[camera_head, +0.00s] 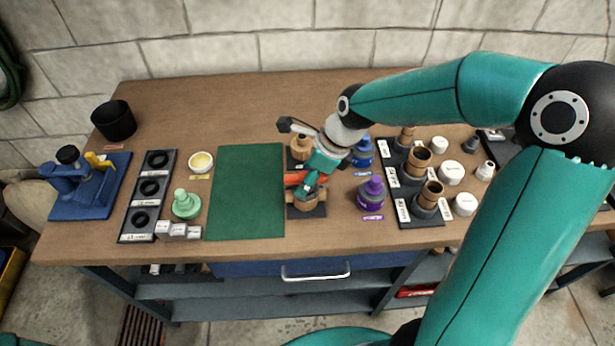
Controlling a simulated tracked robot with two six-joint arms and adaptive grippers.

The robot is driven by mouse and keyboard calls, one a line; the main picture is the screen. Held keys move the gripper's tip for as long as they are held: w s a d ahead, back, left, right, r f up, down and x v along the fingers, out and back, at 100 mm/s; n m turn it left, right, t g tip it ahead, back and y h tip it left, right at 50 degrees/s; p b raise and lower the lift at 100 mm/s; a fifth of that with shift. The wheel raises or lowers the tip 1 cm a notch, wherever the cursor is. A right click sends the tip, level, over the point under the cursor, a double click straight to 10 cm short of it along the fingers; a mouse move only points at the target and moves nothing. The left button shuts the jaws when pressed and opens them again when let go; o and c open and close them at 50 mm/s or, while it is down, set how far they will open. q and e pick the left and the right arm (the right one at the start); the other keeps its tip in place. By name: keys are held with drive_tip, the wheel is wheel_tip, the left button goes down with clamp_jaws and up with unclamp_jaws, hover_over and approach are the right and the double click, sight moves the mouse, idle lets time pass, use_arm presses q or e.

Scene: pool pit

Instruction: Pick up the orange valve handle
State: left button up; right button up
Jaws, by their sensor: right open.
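The orange valve handle (294,178) is in the head view, just right of the green mat. It is at a brass-coloured valve body (300,199) on a dark base plate. My right gripper (308,186) comes down from the upper right over the handle and hides part of it. Its jaws are open, with the fingertips at or very close to the handle. I cannot tell whether they touch it. My left gripper is not in view.
The green mat (246,190) is bare. A purple bottle (371,193) and a blue bottle (362,153) stand close to the right of the valve. Racks with brass fittings (431,193) and white caps (451,172) are further right. A green knobbed piece (186,204) stands left of the mat.

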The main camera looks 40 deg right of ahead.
drive_tip(key=c, duration=1)
drive_tip(key=shift+c, duration=0.2)
drive_tip(key=shift+r, duration=0.2)
